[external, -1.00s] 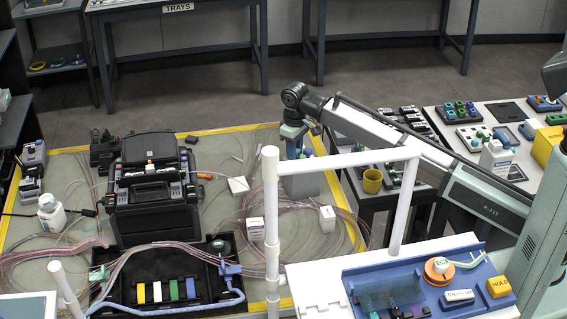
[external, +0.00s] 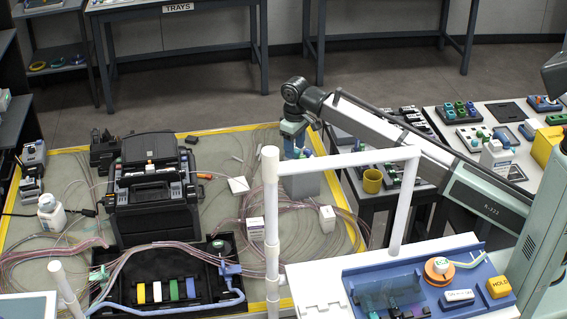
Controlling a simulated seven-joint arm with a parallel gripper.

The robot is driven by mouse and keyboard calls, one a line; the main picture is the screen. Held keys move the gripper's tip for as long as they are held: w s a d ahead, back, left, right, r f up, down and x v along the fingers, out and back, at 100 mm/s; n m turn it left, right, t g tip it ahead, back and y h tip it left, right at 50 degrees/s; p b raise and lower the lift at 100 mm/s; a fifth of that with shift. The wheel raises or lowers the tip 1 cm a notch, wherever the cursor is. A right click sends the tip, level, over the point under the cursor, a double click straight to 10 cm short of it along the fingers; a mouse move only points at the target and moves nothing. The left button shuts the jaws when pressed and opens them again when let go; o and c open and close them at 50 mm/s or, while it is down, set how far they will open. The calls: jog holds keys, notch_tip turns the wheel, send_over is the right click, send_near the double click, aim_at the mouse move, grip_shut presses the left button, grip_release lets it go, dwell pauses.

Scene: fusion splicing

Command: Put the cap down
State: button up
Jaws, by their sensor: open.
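My gripper (external: 296,150) is over the grey block (external: 301,184) at the right side of the mat, pointing down. Its jaws are open. Small teal and purple parts show at the fingertips, just above the block's top. They are too small to tell which is the cap, or whether it touches the block. A white bottle (external: 52,218) stands upright at the left of the mat.
The black splicer (external: 152,215) stands left of my gripper. Loose fibre coils (external: 345,235) lie around the block, with small white boxes (external: 327,219) among them. White rails (external: 271,200) rise in front. A yellow cup (external: 372,181) stands to the right.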

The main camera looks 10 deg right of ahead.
aim_at(295, 150)
notch_tip(295, 150, up, 10)
jog(key=shift+r, duration=0.15)
dwell(0.3)
jog(key=s+d+f+n+t+h, duration=0.1)
jog(key=s+d+f, duration=0.4)
jog(key=d+f, duration=0.25)
jog(key=s+d+f+t+h, duration=0.1)
jog(key=s+d+f+h, duration=0.1)
jog(key=s+d+f, duration=0.4)
jog(key=s+d+f+n+h, duration=0.1)
jog(key=s+d+f, duration=0.2)
jog(key=d+f, duration=0.55)
jog(key=s+d+f+m+g, duration=0.2)
jog(key=s+d+f, duration=0.1)
jog(key=d+f, duration=0.95)
jog(key=s+d+f+m+g, duration=0.2)
jog(key=s+d+f, duration=0.1)
jog(key=d+f, duration=1)
jog(key=s+d+f+m+g+y, duration=0.2)
jog(key=s+d+f+m, duration=0.1)
jog(key=s+d+f, duration=0.4)
jog(key=s+d+f+m+g+y, duration=0.2)
jog(key=s+d+f+m, duration=0.2)
jog(key=s+f, duration=0.5)
jog(key=s+d, duration=0.2)
jog(key=shift+d+g, duration=0.35)
jog(key=shift+g, duration=0.05)
